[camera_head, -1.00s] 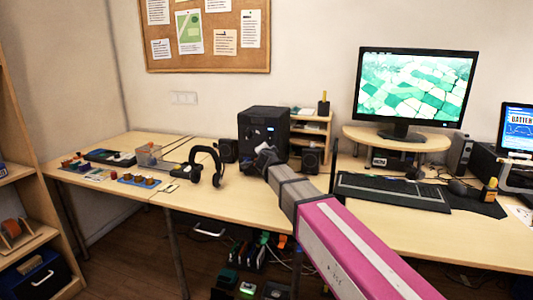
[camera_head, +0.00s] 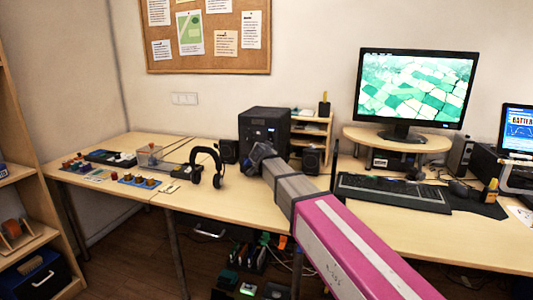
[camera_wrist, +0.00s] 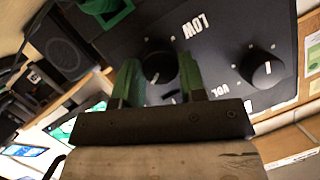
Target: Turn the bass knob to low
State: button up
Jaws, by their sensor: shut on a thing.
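The black speaker box (camera_head: 262,125) stands at the back of the desk in the head view. Its dark front panel (camera_wrist: 220,50) fills much of the wrist view, with the word LOW printed upside down. The black bass knob (camera_wrist: 158,60) sits below that word, between the green fingers of my gripper (camera_wrist: 160,80). My gripper is shut on this knob; its lower part is partly hidden by the gripper. A second black knob (camera_wrist: 264,70) with a white pointer line sits to the right, by the VOL label. In the head view my gripper (camera_head: 258,152) is at the box's front.
Black headphones (camera_head: 212,165) on a stand are left of the box. Small speakers stand on both sides of it, one at the right (camera_head: 312,160). A keyboard (camera_head: 392,190) and monitor (camera_head: 415,90) are to the right.

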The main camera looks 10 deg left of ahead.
dwell(0.4)
jog(key=o, duration=0.9)
jog(key=v, duration=1)
jog(key=shift+s+r, duration=0.15)
jog(key=shift+s, duration=0.25)
